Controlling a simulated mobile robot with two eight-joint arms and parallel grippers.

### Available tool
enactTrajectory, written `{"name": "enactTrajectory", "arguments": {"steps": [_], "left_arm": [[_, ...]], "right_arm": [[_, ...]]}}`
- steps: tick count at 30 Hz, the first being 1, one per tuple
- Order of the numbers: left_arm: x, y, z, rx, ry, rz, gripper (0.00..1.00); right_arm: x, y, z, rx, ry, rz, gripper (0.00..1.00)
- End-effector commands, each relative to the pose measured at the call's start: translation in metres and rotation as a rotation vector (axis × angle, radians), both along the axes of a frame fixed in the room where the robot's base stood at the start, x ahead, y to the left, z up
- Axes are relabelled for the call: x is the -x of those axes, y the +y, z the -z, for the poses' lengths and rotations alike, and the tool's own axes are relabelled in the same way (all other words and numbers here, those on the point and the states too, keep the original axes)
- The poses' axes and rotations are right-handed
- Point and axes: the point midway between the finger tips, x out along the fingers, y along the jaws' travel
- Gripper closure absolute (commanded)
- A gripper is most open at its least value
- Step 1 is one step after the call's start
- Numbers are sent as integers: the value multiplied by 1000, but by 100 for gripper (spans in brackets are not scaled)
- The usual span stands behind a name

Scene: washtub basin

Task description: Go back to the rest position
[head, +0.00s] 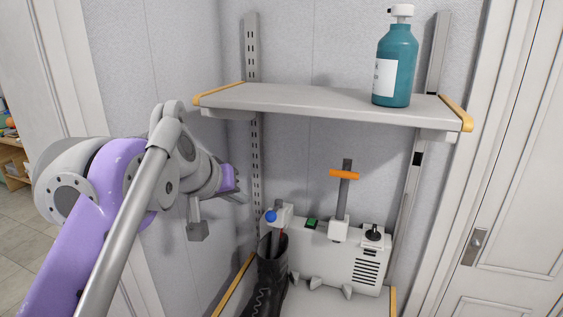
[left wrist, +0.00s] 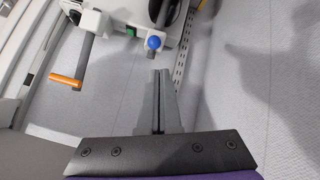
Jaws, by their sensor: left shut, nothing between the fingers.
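My left arm comes in from the left in the head view, bent at the elbow. My left gripper (head: 238,197) is in front of the grey wall, left of the shelf's metal rail. It holds nothing. In the left wrist view its two grey fingers (left wrist: 160,73) lie together, pointing toward the machine, with a gap before the blue ball knob (left wrist: 153,43). My right gripper is in neither view.
A teal pump bottle (head: 395,65) stands on the upper shelf (head: 300,100). Below are a white machine (head: 340,262) with an orange-handled lever (head: 344,175) and a black boot (head: 268,280). A white door (head: 515,220) is at right. Open floor (head: 25,235) shows at left.

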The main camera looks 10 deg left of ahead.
Motion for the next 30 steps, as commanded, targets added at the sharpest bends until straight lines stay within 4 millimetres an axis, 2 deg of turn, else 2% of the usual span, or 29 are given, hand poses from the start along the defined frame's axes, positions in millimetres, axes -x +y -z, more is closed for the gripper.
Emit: {"name": "enactTrajectory", "arguments": {"steps": [2, 5, 9, 12, 15, 18, 21, 24, 30], "left_arm": [[16, -1, 34, -30, 31, 19, 100], [48, -2, 94, -81, 86, 45, 100], [105, 2, 187, -161, 164, 73, 100], [148, 6, 246, -211, 211, 86, 100], [184, 10, 293, -251, 247, 91, 100], [211, 14, 325, -280, 272, 95, 100], [226, 17, 343, -296, 285, 96, 100], [232, 18, 349, -303, 292, 96, 100], [231, 18, 349, -302, 292, 96, 100]], "right_arm": [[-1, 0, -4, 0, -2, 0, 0], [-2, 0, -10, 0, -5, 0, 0], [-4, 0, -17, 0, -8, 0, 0], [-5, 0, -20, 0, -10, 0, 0], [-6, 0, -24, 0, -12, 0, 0], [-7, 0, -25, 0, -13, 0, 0], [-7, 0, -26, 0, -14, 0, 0], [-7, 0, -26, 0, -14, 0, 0], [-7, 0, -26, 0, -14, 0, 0]]}}
